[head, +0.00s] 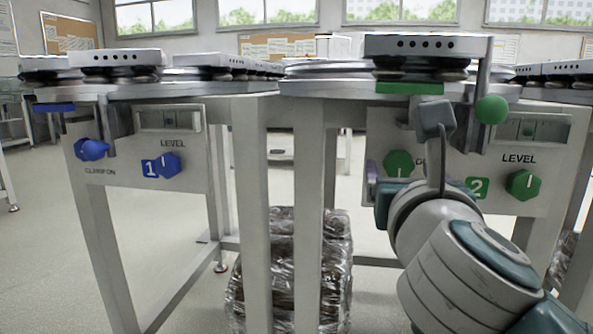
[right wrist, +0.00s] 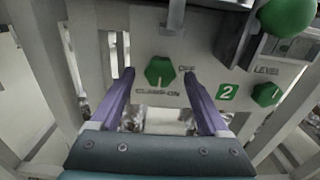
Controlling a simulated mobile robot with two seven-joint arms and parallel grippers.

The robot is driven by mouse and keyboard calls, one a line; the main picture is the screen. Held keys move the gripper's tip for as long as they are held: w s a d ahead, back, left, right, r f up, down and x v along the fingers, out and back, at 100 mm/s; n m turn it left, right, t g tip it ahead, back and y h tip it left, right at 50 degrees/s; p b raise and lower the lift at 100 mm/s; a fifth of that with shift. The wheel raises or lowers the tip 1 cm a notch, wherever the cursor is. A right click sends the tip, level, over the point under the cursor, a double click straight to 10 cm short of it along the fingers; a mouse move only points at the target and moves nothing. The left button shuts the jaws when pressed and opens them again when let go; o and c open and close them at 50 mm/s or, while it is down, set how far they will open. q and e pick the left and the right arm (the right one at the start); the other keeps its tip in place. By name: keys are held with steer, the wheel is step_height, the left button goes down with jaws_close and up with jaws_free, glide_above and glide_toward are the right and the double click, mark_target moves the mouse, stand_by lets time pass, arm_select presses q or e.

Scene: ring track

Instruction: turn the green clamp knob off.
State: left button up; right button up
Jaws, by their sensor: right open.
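The green clamp knob (head: 398,163) is a hexagonal knob on the right control panel; it also shows in the right wrist view (right wrist: 160,71). Its white mark points down, toward the "CLAMP ON" lettering; "OFF" is printed at its upper right. My right gripper (right wrist: 159,77) is open, with one purple finger on each side of the knob and a gap to it on both sides. Whether the tips reach the knob's depth is hard to tell. In the head view my right arm hides part of the panel and lettering. My left gripper is out of view.
A green level knob (head: 523,185) sits right of the clamp knob, beside a "2" label. A green ball handle (head: 491,109) juts out above. The left panel has a blue clamp knob (head: 92,149) and a blue level knob (head: 167,166). Wrapped bundles (head: 335,270) stand below.

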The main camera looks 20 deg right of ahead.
steer(key=shift+w+d, duration=0.25)
steer(key=shift+w, duration=0.1)
jaws_close()
stand_by(0.5)
